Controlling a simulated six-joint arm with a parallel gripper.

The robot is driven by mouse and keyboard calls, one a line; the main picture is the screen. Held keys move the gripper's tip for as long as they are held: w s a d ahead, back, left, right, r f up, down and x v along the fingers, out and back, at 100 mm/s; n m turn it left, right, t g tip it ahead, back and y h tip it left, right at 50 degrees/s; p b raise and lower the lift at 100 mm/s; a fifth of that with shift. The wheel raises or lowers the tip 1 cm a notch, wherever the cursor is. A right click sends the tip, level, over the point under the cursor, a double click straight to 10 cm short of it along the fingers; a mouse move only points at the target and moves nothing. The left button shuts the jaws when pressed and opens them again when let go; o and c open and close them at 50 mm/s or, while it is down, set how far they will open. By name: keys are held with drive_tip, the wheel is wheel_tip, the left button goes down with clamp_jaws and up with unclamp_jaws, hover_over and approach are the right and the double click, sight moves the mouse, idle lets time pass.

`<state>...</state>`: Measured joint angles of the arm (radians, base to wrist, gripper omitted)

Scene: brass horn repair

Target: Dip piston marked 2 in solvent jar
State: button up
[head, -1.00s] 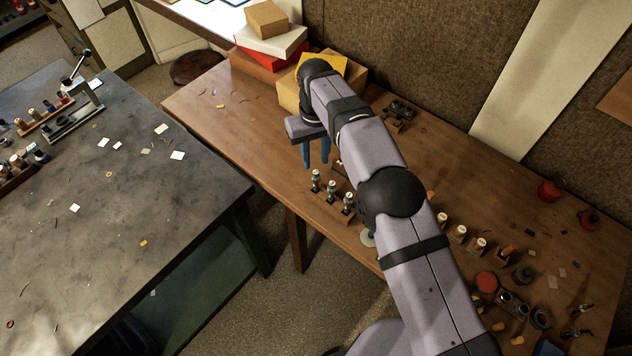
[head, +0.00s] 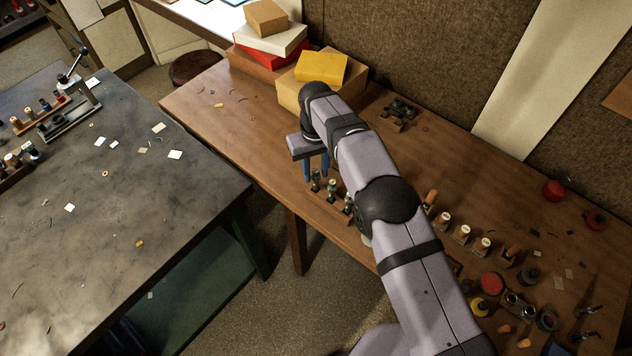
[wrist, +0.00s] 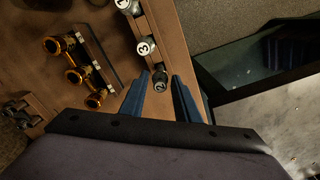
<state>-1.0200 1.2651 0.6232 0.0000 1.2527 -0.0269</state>
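My gripper (head: 316,177) is open, its blue fingers pointing down at the left end of a row of three pistons on the brown bench. In the wrist view, a piston marked 2 (wrist: 159,76) sits between the open fingertips; no grip on it shows. Beside it in the same wooden rack stand a piston marked 3 (wrist: 145,47) and another piston (wrist: 124,4), cut by the frame edge. The two other pistons also show in the head view, the middle one (head: 331,185) being nearer my gripper. I cannot tell which container is the solvent jar.
A wooden holder with brass tubes (wrist: 75,75) lies beside the piston rack. My arm hides part of the bench. Stacked boxes (head: 320,68) stand behind. Cork-topped items (head: 463,233), a red-topped container (head: 491,284) and small dark jars (head: 547,319) stand to the right.

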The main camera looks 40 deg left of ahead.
idle(0.7)
clamp_jaws()
drive_tip(key=shift+r+p, duration=1.35)
drive_tip(key=shift+r, duration=2.55)
drive_tip(key=w+d+r+m, duration=0.3)
drive_tip(key=w+d, duration=0.3)
drive_tip(key=d, duration=0.4)
drive_tip(key=w+d+r+m, duration=0.2)
drive_tip(key=w+d+r, duration=0.1)
drive_tip(key=w+d, duration=0.4)
drive_tip(key=d, duration=0.3)
drive_tip(key=shift+w+m, duration=0.25)
drive_tip(key=shift+m, duration=0.15)
